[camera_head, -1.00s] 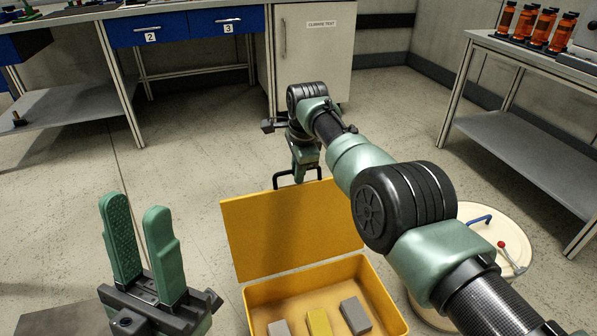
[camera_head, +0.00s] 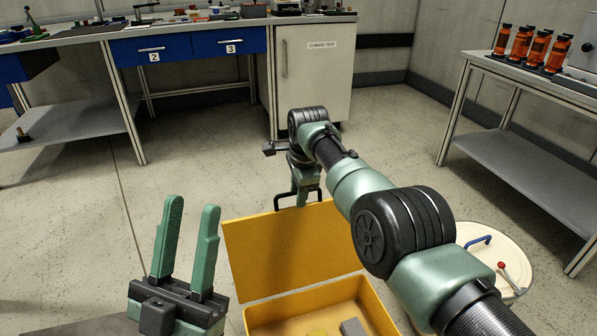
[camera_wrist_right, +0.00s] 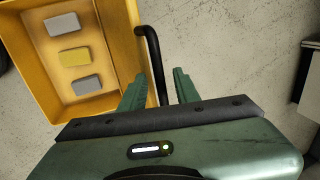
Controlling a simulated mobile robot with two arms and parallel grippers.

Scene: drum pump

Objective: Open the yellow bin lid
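The yellow bin (camera_head: 376,297) stands on the floor at the lower middle of the head view. Its lid (camera_head: 290,250) is raised, standing up from the bin's far side, so the inside shows. A black lid handle (camera_head: 283,202) sits at the lid's top edge; it also shows in the right wrist view (camera_wrist_right: 152,55). My right gripper (camera_head: 307,198) is at this handle. In the right wrist view its fingers (camera_wrist_right: 158,72) are apart, with the handle bar between them. My left gripper (camera_head: 191,202) is open and empty, left of the bin.
Blocks (camera_wrist_right: 74,56) lie inside the bin. A round cream drum top (camera_head: 490,262) with a blue handle and a red knob is right of the bin. A workbench (camera_head: 200,25) and a cabinet (camera_head: 318,75) stand behind; a side table (camera_head: 530,85) holds orange bottles. Floor between is clear.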

